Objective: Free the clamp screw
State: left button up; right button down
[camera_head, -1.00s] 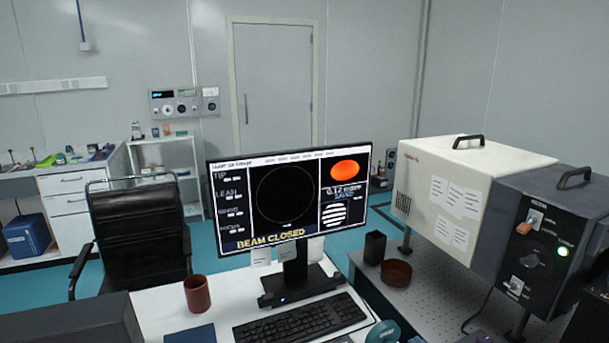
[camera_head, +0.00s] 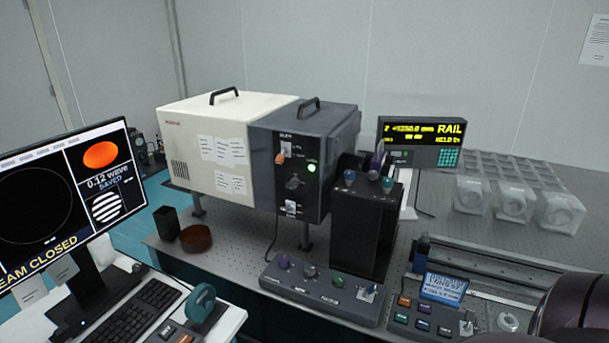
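I cannot make out the clamp screw in this view. A dark rail (camera_head: 500,262) runs along the optical table at the right, and its near right part is hidden behind a dark rounded shape at the lower right corner, probably part of my arm. A readout (camera_head: 421,142) behind the rail shows RAIL and what looks like HELD in yellow. A tall black box (camera_head: 362,232) with several coloured knobs on top stands left of the rail. Neither of my grippers shows.
A white and dark grey housing (camera_head: 208,156) with a lit green lamp stands on the perforated table (camera_head: 232,262). Control boxes (camera_head: 322,290) and (camera_head: 432,308) line the front edge. Clear cases (camera_head: 512,203) stand at the right. A monitor (camera_head: 68,205) reading BEAM CLOSED is at the left.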

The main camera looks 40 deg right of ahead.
aim_at(372, 174)
jog(key=z, duration=1.75)
